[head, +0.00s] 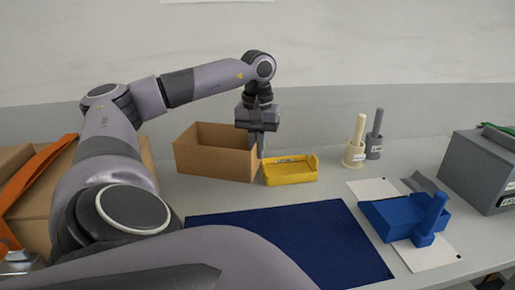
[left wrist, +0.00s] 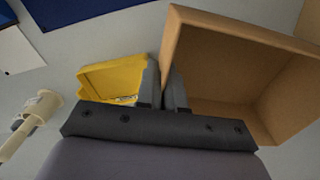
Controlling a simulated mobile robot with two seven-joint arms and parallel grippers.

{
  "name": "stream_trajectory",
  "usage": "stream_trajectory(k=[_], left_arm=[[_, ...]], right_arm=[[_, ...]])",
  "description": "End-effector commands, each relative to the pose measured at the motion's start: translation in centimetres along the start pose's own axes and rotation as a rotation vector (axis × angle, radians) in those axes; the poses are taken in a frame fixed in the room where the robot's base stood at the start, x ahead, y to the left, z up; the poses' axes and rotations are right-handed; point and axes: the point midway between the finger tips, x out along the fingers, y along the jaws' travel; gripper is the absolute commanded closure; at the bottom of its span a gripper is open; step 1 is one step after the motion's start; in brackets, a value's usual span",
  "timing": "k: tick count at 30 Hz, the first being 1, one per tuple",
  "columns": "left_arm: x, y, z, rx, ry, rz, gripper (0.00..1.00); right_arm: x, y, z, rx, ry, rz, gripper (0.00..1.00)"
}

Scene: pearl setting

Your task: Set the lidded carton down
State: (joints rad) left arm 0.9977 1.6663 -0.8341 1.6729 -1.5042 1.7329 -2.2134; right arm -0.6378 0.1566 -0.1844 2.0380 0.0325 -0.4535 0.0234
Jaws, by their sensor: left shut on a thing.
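A brown carton (head: 212,163) is at the back of the grey table, open at the top with no lid visible over it. My left gripper (head: 257,143) points down at its right-hand wall. In the left wrist view the gripper (left wrist: 163,92) has one finger on each side of the wall of the carton (left wrist: 222,28), shut on it. The inside of the carton looks empty where it shows. I cannot tell whether its base touches the table. My right gripper is not in view.
A yellow tray (head: 291,176) is close beside the carton's right side. A dark blue mat (head: 300,235) lies clear in front.

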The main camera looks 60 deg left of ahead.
Motion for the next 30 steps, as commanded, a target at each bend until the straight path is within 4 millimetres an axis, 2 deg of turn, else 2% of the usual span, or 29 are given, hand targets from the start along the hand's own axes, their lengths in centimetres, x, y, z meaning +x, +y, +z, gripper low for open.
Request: stream_trajectory(k=[1, 4, 17, 18, 20, 30], left_arm=[[0.9, 0.0, 0.0, 0.000, 0.000, -0.002, 1.00], [1.8, 0.0, 0.0, 0.001, 0.000, 0.000, 1.00], [2.5, 0.0, 0.0, 0.001, 0.001, 0.001, 1.00], [2.4, 0.0, 0.0, 0.001, 0.001, 0.002, 0.83], [2.3, 0.0, 0.0, 0.001, 0.001, 0.002, 0.67], [2.0, 0.1, 0.0, 0.001, 0.001, 0.002, 0.67]], right_arm=[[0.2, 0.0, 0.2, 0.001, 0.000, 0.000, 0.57], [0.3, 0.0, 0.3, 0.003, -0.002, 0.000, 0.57], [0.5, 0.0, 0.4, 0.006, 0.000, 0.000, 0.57], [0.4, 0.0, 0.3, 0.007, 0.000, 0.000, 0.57], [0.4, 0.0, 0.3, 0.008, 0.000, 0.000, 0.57], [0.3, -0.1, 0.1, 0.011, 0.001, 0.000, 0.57]])
